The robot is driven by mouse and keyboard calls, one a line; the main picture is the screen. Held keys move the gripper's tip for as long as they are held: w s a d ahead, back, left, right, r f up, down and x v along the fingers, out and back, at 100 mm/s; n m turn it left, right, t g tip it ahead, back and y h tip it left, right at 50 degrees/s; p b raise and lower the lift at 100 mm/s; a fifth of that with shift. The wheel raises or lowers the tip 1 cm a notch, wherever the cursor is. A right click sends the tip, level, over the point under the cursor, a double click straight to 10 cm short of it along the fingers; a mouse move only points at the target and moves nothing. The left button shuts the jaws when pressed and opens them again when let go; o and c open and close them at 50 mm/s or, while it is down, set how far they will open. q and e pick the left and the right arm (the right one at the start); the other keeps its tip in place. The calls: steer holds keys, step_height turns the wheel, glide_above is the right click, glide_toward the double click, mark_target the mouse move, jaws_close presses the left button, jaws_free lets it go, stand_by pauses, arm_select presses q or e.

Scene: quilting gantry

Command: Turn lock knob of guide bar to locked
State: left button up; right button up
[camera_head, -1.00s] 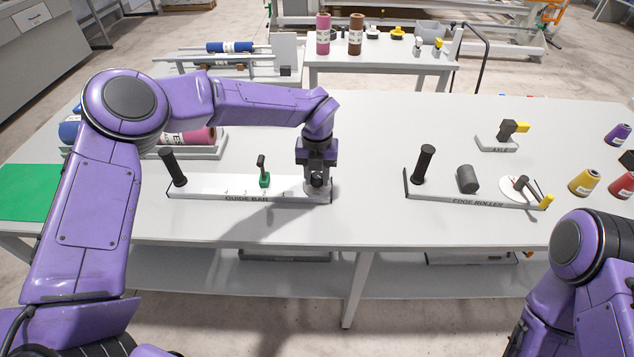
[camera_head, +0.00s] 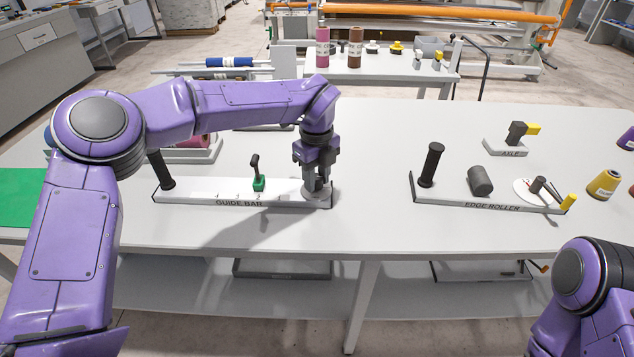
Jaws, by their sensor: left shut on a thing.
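The guide bar (camera_head: 205,196) is a long white plate labelled GUIDE BAR on the table, with an upright black handle (camera_head: 160,170) at its left end and a green slider with a dark lever (camera_head: 259,183) near its middle. The lock knob is at its right end; its round grey base (camera_head: 317,194) shows below my fingers, and the rest is mostly hidden. My left gripper (camera_head: 317,184) points down over this end, shut on the lock knob. I cannot read the knob's lock position. My right arm shows at the lower right, but its gripper is out of view.
The edge roller plate (camera_head: 447,199), with a black handle, grey cylinder and white dial, lies to the right. The axle block (camera_head: 508,148) stands behind it. A yellow spool (camera_head: 604,185) is at the far right. The table between guide bar and edge roller is clear.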

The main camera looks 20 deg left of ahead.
arm_select(q)
steer(key=shift+s+f+n, duration=0.1)
steer(key=shift+f+n, duration=0.15)
steer(key=shift+n, duration=0.15)
steer(key=o, duration=1)
steer(key=shift+a, duration=0.1)
steer(key=shift+o, duration=0.2)
steer(key=shift+a, duration=0.1)
steer(key=shift+r, duration=0.1)
steer(key=shift+r, duration=0.15)
step_height(320, 180, up, 10)
steer(key=shift+b, duration=0.45)
